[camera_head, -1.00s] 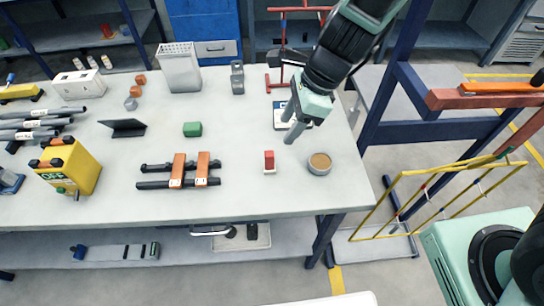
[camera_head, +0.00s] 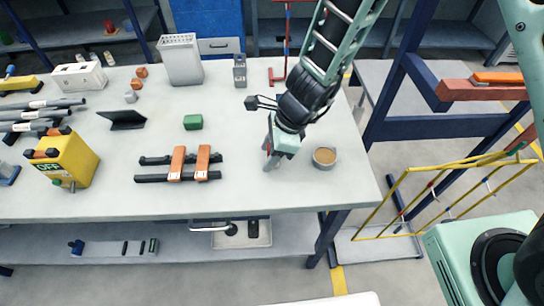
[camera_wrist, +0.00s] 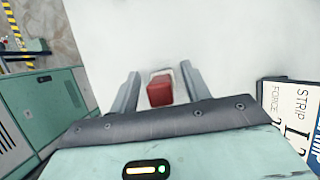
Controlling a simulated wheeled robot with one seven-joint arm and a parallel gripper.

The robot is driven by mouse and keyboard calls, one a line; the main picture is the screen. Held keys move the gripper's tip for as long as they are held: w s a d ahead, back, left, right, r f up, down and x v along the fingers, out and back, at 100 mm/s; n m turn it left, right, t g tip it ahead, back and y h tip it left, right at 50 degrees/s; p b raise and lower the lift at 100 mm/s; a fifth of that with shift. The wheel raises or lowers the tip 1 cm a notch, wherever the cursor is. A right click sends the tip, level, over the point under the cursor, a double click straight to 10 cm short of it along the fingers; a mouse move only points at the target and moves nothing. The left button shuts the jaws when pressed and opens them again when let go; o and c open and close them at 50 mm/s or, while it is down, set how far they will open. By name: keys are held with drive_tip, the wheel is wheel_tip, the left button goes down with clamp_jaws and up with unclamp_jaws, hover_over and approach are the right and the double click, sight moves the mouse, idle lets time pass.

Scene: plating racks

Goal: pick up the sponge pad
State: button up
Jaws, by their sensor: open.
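The sponge pad, seen as a red block (camera_wrist: 160,92) with a pale edge, lies on the white table top in the wrist view. My gripper (camera_wrist: 159,74) is open, with one finger on each side of the red block and a gap to each. Whether the fingertips are down level with the block is unclear.
A round tin (camera_head: 325,157) stands close to the right of my gripper. A labelled box (camera_wrist: 291,115) shows at right in the wrist view. The table's front edge is near.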

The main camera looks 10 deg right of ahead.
clamp_jaws()
wheel_tip(320, 180, up, 10)
drive_tip(key=p, duration=0.3)
drive_tip(key=shift+p, duration=0.35)
